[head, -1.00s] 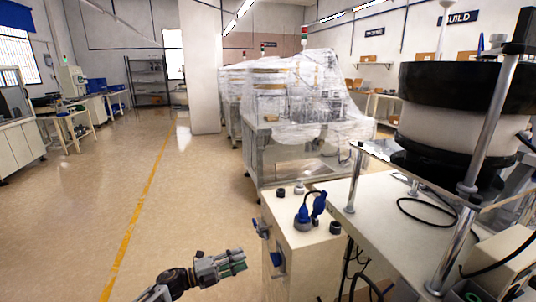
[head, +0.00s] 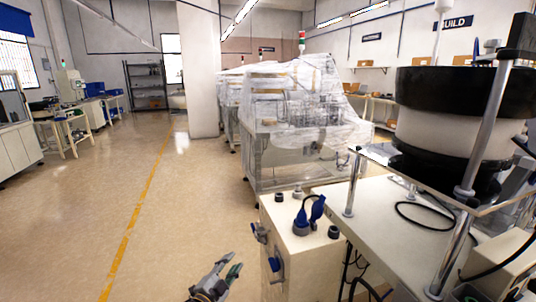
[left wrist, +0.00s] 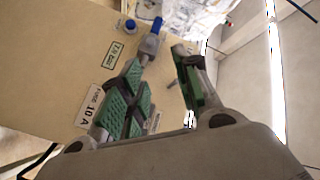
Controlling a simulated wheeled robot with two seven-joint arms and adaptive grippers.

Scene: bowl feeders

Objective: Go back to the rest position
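My left gripper (head: 231,261) is at the bottom of the head view, just left of the beige cabinet (head: 305,252), pointing up and to the right. Its two fingers are apart, with nothing held between them. The left wrist view shows the green-padded fingers (left wrist: 166,48) open, with the beige cabinet side (left wrist: 60,65) and its labels behind them. I cannot tell whether a finger touches the cabinet. My right gripper is in neither view.
A bowl feeder (head: 455,125) stands on a bench at right. Plastic-wrapped machines (head: 292,125) stand behind. Open floor (head: 100,205) lies to the left.

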